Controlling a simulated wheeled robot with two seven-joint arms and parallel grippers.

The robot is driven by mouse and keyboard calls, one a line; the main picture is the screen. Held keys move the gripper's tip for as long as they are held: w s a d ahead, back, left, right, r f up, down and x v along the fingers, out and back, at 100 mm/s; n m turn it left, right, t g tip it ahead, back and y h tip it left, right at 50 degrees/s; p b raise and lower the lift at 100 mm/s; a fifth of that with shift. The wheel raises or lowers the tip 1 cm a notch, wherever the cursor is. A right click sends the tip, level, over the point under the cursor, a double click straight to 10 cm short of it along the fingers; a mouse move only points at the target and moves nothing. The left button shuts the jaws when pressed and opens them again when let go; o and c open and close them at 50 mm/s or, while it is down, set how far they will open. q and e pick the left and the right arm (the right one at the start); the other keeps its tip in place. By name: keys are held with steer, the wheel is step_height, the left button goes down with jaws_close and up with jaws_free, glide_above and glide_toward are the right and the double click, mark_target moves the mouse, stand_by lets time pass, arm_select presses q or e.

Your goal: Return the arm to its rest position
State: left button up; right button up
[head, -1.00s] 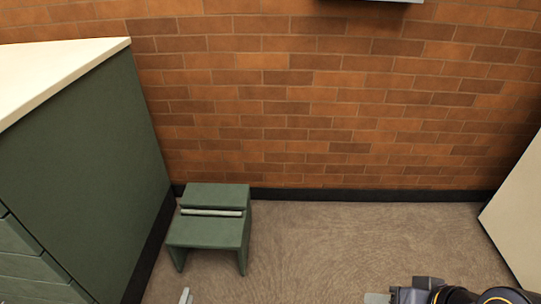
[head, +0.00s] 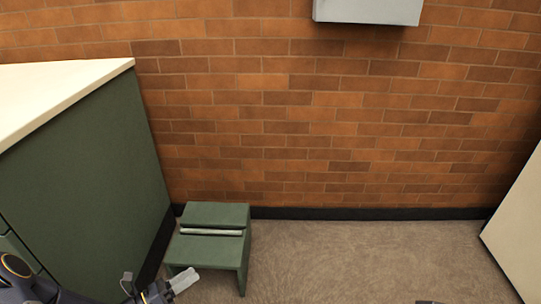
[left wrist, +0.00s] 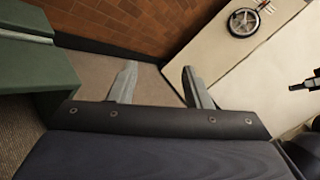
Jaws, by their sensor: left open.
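My left gripper (head: 155,284) is at the bottom left of the head view, beside the green step stool and partly overlapping its front. In the left wrist view my left gripper (left wrist: 160,85) has its two grey fingers spread apart with nothing between them. Only a dark sliver, perhaps of my right arm, shows at the bottom edge of the head view. A small dark shape at the right edge of the left wrist view may be my right gripper; its fingers are too unclear to read.
A green step stool (head: 215,216) stands by the brick wall (head: 300,130). A green cabinet (head: 90,170) with a cream top is at left. A pale panel (head: 518,225) is at right; a wheel handle (left wrist: 244,21) shows in the wrist view. A grey box (head: 367,10) is high up. Open carpet lies between.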

arm_select(q)
steer(key=s+d+r+m+g+y, duration=0.1)
steer(key=s+d+r+m+g, duration=0.3)
steer(key=r+m, duration=0.45)
steer(key=s+d+r+m+g+y, duration=0.2)
steer(key=s+r+m+g, duration=0.4)
steer(key=r+m, duration=0.3)
steer(key=s+a+r+m+t+y, duration=0.2)
steer(key=s+m+y, duration=0.2)
steer(key=s+m, duration=0.25)
steer(key=s+a+r+m+t+y, duration=0.1)
steer(key=s+r+m+t+y, duration=0.1)
steer(key=s+m+y, duration=0.35)
step_height(320, 180, up, 33)
steer(key=m+h+p, duration=0.1)
steer(key=m+p, duration=0.1)
steer(key=p, duration=3)
steer(key=shift+a+f+p, duration=0.2)
steer(key=shift+p, duration=0.2)
arm_select(e)
step_height(320, 180, up, 33)
arm_select(q)
steer(key=shift+h, duration=0.25)
arm_select(e)
steer(key=shift+f, duration=0.1)
steer(key=shift+c, duration=0.2)
